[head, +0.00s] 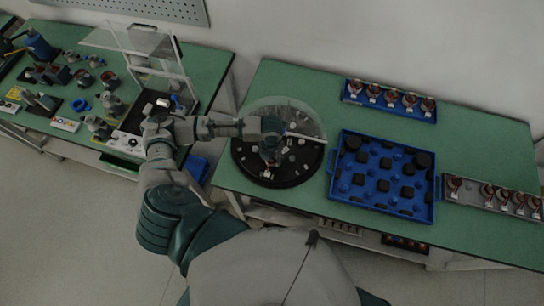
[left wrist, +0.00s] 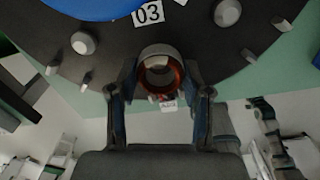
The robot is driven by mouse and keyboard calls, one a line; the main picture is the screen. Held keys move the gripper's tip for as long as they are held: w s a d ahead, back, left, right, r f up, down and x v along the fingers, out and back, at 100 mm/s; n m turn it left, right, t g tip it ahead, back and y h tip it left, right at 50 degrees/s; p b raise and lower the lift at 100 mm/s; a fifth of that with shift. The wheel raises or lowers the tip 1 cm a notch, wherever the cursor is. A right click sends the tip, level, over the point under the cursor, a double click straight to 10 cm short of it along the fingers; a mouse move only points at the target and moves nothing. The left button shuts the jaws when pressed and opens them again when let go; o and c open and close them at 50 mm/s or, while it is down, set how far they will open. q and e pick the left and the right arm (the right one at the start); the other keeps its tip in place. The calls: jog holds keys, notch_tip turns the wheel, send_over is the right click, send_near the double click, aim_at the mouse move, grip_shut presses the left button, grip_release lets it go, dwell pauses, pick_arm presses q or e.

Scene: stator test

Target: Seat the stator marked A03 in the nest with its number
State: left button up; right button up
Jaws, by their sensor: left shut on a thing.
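My left gripper (head: 270,158) is over the round black plate (head: 262,178) on the right-hand bench. In the left wrist view the gripper (left wrist: 160,92) is shut on a stator (left wrist: 159,72), a grey ring with copper windings. A small white tag (left wrist: 168,106) hangs at the stator; its print is too small to read surely. A white label reading 03 (left wrist: 148,13) lies on the plate just beyond the stator. Grey pegs (left wrist: 83,43) stand on the plate. Whether the stator touches the plate cannot be told. My right gripper is not in view.
A clear domed cover (head: 300,118) stands over the plate's back part. A blue tray (head: 386,208) with black blocks lies to the right. Racks of stators stand behind it (head: 355,99) and at the far right (head: 462,198). A cluttered bench (head: 214,65) is at left.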

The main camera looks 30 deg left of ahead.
pick_arm(q)
jog(key=shift+a+f, duration=0.1)
jog(key=shift+f, duration=0.3)
dwell(0.4)
jog(key=o, duration=1.3)
jog(key=shift+r, duration=0.1)
notch_tip(320, 180, up, 12)
jog(key=shift+w+a+f, duration=0.1)
jog(key=shift+f, duration=0.05)
